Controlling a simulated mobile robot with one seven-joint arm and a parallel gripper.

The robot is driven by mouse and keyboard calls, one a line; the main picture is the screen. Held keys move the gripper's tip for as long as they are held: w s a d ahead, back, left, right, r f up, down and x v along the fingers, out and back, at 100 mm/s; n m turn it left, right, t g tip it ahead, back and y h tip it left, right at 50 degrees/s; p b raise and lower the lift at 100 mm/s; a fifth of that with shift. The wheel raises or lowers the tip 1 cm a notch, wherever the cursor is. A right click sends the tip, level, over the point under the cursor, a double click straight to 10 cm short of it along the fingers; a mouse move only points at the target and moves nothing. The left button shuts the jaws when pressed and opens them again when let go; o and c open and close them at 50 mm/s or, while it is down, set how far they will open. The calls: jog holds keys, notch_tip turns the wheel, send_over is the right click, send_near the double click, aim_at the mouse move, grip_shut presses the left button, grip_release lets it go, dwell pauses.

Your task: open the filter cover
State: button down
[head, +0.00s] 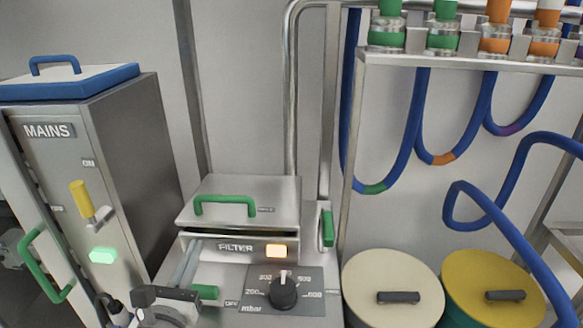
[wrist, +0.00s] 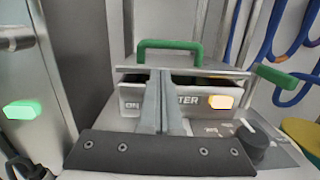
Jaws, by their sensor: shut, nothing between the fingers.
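The filter box (head: 262,238) has a steel cover (head: 283,190) with a green handle (head: 225,199) on top. In the wrist view the handle (wrist: 170,43) stands beyond my fingers. A dark gap shows between the cover's front edge and the box, so the cover looks slightly raised at the front. My gripper (head: 192,245) is shut and empty, in front of the box's left side. In the wrist view its fingertips (wrist: 160,73) overlap the box front and the cover's front edge. I cannot tell whether they touch.
A MAINS cabinet (head: 135,130) stands at the left. A dial (head: 284,292) is in front of the box and a green lever (head: 327,228) at its right. Two round lids, cream (head: 390,275) and yellow (head: 490,270), are at the lower right. Blue hoses (head: 400,150) hang from a rack.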

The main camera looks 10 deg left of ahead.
aim_at(208, 223)
jog(key=shift+n, duration=0.3)
jog(key=w, duration=0.3)
jog(key=w+a+b, duration=0.1)
jog(key=w, duration=0.2)
jog(key=w+r, duration=0.1)
jog(key=w, duration=0.2)
jog(key=shift+w+a+b, duration=0.25)
jog(key=shift+w+b, duration=0.05)
jog(key=shift+b, duration=0.05)
jog(key=shift+r+p, duration=0.3)
jog(key=shift+p, duration=0.15)
